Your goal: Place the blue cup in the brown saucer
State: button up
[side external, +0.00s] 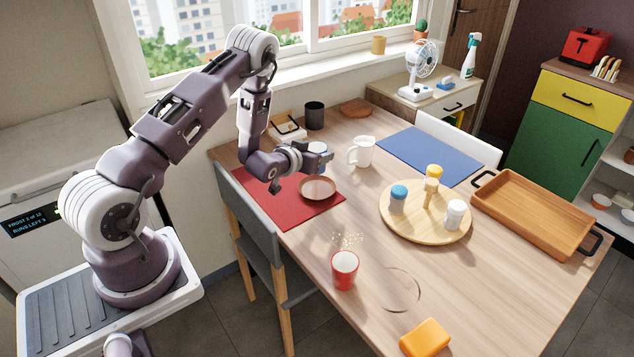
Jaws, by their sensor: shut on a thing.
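The brown saucer (317,189) lies on the red placemat near the far left of the table. My gripper (322,158) is above and just behind the saucer in the picture. It is shut on the blue cup (321,146), which is mostly hidden by the fingers; only small blue parts show. The cup appears to be held above the table, close to the saucer. I cannot tell the exact gap between them.
A white mug (362,152) stands right of my gripper, and a dark cup (314,116) stands behind it. A red cup (344,270) stands nearer the front. A round board (408,228) holds several jars. A wooden tray (530,213) is at right.

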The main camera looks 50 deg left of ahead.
notch_tip(320, 180, down, 7)
jog(key=shift+f, duration=0.1)
jog(key=o, duration=1.5)
